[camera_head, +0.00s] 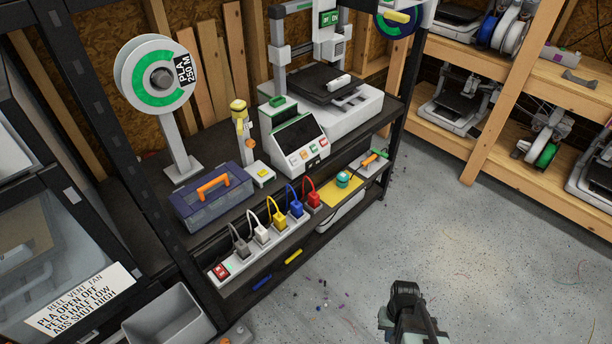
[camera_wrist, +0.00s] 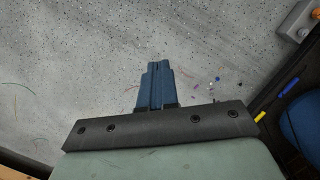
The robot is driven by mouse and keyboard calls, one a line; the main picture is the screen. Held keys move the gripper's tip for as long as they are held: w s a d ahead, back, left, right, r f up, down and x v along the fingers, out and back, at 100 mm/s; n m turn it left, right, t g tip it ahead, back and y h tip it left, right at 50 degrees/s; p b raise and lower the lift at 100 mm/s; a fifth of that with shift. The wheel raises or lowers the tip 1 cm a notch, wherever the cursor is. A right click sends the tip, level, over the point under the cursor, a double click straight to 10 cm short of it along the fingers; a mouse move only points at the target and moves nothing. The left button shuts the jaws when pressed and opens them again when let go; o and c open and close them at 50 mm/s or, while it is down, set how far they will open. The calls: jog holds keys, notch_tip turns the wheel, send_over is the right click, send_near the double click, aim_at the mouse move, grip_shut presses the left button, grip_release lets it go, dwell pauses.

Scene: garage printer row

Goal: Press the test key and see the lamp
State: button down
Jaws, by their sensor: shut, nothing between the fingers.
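A slim post lamp (camera_head: 239,118) with a yellow top and an orange part stands on the dark shelf in the head view. I cannot tell whether it is lit. At its foot is a small pale box with a yellow key (camera_head: 262,173), which looks like the test key, though no label is readable. Coloured keys (camera_head: 312,152) also sit on the grey console to the right. My gripper (camera_head: 406,290) is over the floor at the lower right, well apart from the shelf. In the wrist view its blue-grey fingers (camera_wrist: 158,72) are shut and empty.
A power strip (camera_head: 225,268) with several coloured plugs and upright cables runs along the shelf's front edge. A blue toolbox (camera_head: 212,198) and a filament spool (camera_head: 157,78) stand left of the lamp. A printer (camera_head: 345,100) stands behind the console. The floor (camera_head: 450,230) is mostly clear.

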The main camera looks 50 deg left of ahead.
jog(key=a+r+n+t+y, duration=0.1)
jog(key=a+r+y, duration=0.1)
jog(key=a+r, duration=0.6)
jog(key=s+a+r+n+t+y, duration=0.1)
jog(key=a+r, duration=0.8)
jog(key=a, duration=1.3)
jog(key=s+a+r+n+t+y, duration=0.1)
jog(key=a+r+n+t+y, duration=0.1)
jog(key=a+r, duration=0.7)
jog(key=shift+a+r+n+y, duration=0.1)
jog(key=shift+a+n+y, duration=0.2)
jog(key=shift+a, duration=3.05)
jog(key=w+a+r+m+t+y, duration=0.1)
jog(key=w+a+r+m+y, duration=0.1)
jog(key=a+r+m, duration=0.2)
jog(key=w+a+r+m+t+y, duration=0.1)
jog(key=w+a+r+m+y, duration=0.1)
jog(key=a+r, duration=0.5)
jog(key=a+m, duration=0.1)
jog(key=a, duration=0.2)
jog(key=shift+w+a+r+m, duration=0.15)
jog(key=shift+w+m, duration=0.15)
jog(key=shift+m, duration=0.1)
